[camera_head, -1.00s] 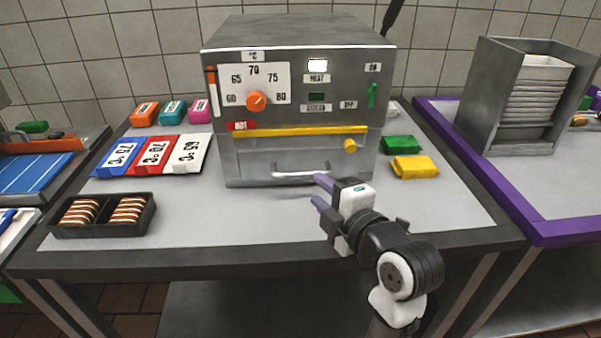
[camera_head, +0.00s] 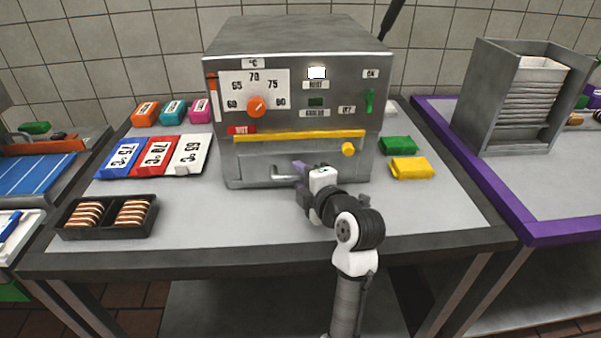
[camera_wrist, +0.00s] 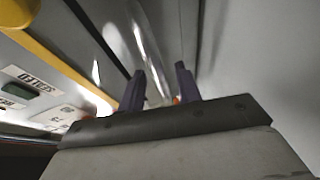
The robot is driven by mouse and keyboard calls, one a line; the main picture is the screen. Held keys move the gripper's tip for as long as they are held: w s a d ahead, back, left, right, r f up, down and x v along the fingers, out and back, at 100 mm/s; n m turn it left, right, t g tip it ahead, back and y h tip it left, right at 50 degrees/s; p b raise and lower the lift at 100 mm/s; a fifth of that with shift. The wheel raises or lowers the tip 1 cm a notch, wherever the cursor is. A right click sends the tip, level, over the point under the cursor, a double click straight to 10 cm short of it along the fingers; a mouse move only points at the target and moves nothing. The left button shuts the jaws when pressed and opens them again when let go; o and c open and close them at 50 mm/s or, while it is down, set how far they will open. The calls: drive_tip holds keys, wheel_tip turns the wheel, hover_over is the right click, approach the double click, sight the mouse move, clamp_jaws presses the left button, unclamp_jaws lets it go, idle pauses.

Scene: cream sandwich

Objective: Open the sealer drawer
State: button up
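The sealer (camera_head: 297,90) is a grey metal box with a dial, standing on the table. Its drawer front (camera_head: 252,164) sits low on the face, under the yellow strip, and looks shut. The drawer handle (camera_head: 284,179) is a metal bar whose right part is hidden behind my gripper. My gripper (camera_head: 299,171) is at the handle, low in front of the drawer. In the wrist view, its two purple fingers (camera_wrist: 160,88) stand apart, with the shiny handle bar (camera_wrist: 150,55) running between and beyond them. I cannot tell whether they touch it.
A black tray of sandwiches (camera_head: 68,231) is at the front left. Temperature cards (camera_head: 153,157) lie left of the sealer; green (camera_head: 398,146) and yellow (camera_head: 411,168) packs lie to its right. The tabletop (camera_head: 215,222) before the sealer is clear.

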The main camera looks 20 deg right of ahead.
drive_tip(key=shift+w+f, duration=0.1)
drive_tip(key=shift+w, duration=0.25)
clamp_jaws()
drive_tip(key=shift+s+a, duration=0.1)
drive_tip(key=shift+s, duration=0.05)
